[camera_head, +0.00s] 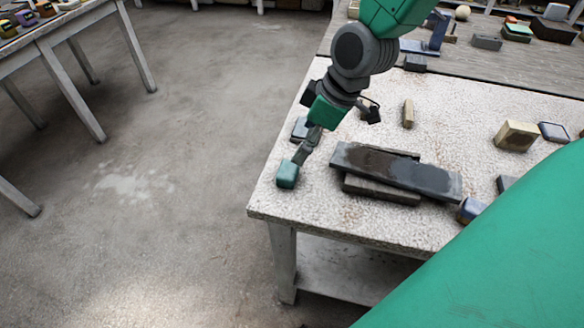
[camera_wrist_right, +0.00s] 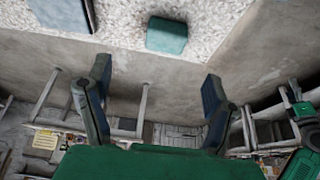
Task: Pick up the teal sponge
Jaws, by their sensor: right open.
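The teal sponge (camera_head: 288,174) is a small block on the near left corner of the pale speckled table (camera_head: 262,204). In the right wrist view the sponge (camera_wrist_right: 167,35) lies close to the table edge, beyond the fingertips and roughly in line with the gap between them. My right gripper (camera_head: 304,151) is just beside the sponge in the head view, pointing down toward it. In the right wrist view its two dark fingers (camera_wrist_right: 157,72) are spread wide with nothing between them. My left gripper is not in view.
A long dark stained block (camera_head: 435,180) lies on another block right of the sponge. A blue-grey block (camera_head: 299,128) sits behind the gripper, and a tan block (camera_head: 408,114) stands farther back. A beige-and-dark block (camera_head: 516,136) is at right. Open floor lies left.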

